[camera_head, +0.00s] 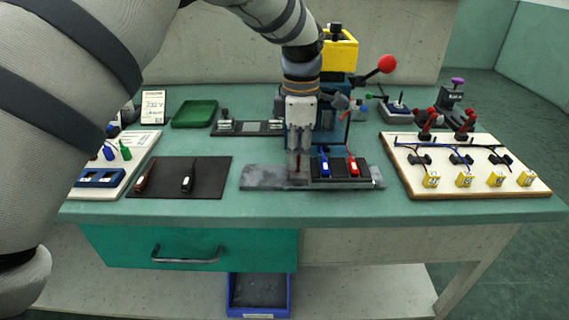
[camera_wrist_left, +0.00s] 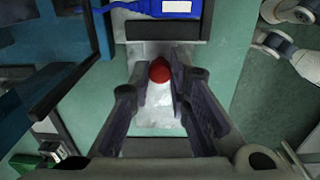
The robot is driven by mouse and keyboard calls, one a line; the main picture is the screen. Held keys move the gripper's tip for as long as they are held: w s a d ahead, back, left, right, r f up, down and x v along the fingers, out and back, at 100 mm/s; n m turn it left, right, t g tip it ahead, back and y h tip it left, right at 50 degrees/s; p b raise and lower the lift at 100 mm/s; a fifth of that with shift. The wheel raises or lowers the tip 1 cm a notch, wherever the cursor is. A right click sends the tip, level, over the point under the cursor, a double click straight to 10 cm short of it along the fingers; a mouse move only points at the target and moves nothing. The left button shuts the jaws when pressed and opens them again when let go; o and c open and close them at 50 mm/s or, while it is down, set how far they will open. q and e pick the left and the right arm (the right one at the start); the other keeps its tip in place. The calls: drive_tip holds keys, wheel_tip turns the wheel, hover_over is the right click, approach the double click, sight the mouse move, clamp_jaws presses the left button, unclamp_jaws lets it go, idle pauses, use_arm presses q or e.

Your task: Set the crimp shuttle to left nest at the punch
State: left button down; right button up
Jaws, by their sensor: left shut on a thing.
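The crimp shuttle (camera_head: 340,179) is a dark block carrying a blue-handled and a red-handled piece side by side. It sits at the right part of a grey metal rail (camera_head: 262,178); the rail's left part is bare. My left gripper (camera_head: 298,174) points down at the shuttle's left end. In the left wrist view its fingers (camera_wrist_left: 160,88) are shut on a red round knob (camera_wrist_left: 159,70) beside the dark shuttle block (camera_wrist_left: 165,28). The punch (camera_head: 340,52), with yellow head and blue body, stands behind, partly hidden by my arm. Which nest lines up with it I cannot tell.
A red-ball lever (camera_head: 386,64) sticks out right of the punch. A board with yellow blocks (camera_head: 462,165) stands right. A dark mat (camera_head: 208,170) with two tools lies left, and a green tray (camera_head: 194,113) behind it. My left arm covers the upper left.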

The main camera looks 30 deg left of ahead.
use_arm(q)
drive_tip(key=shift+w+d, duration=0.2)
drive_tip(key=shift+d, duration=0.3)
drive_tip(key=shift+w, duration=0.1)
use_arm(e)
drive_tip(key=shift+w+a+r, duration=0.1)
drive_tip(key=shift+w+a, duration=0.15)
drive_tip(key=shift+w, duration=0.05)
use_arm(q)
drive_tip(key=c, duration=1.5)
unclamp_jaws()
drive_tip(key=shift+w+d, duration=0.1)
wheel_tip(320, 180, up, 12)
drive_tip(key=shift+r, duration=0.1)
